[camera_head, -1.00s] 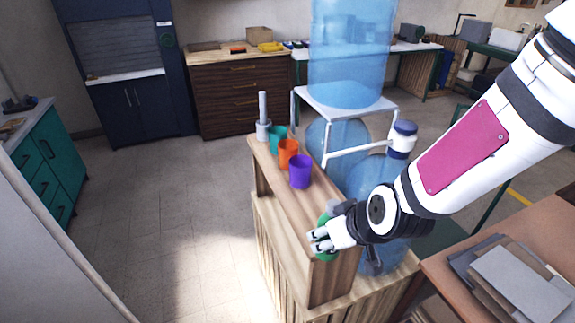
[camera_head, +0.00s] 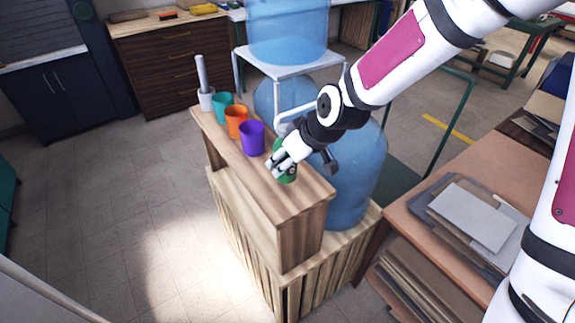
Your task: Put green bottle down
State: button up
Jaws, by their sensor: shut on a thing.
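My gripper (camera_head: 274,167) is shut on the green bottle (camera_head: 289,177), with its white fingers across the bottle's near side. The bottle is at the wooden counter top (camera_head: 300,199), to the right of the purple cup (camera_head: 252,138). Much of the bottle is hidden by my fingers and wrist. I cannot tell whether its base touches the wood.
An orange cup (camera_head: 236,121), a teal cup (camera_head: 223,106) and a white holder (camera_head: 206,99) line the counter to the left. Large blue water jugs (camera_head: 357,180) stand behind. The counter's near right end is clear. A workbench (camera_head: 405,212) with stacked sheets is at right.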

jog(key=shift+w+d, duration=0.15)
jog(key=shift+w, duration=0.55)
jog(key=shift+f, duration=1.8)
jog(key=o, duration=1.5)
jog(key=shift+f, duration=0.15)
jog(key=shift+d+r, duration=0.1)
jog(key=shift+r, duration=0.2)
jog(key=p+v, duration=0.3)
jog(key=v, duration=0.8)
jog(key=shift+s+d+r, duration=0.1)
jog(key=shift+s+r, duration=0.15)
jog(key=shift+r, duration=0.05)
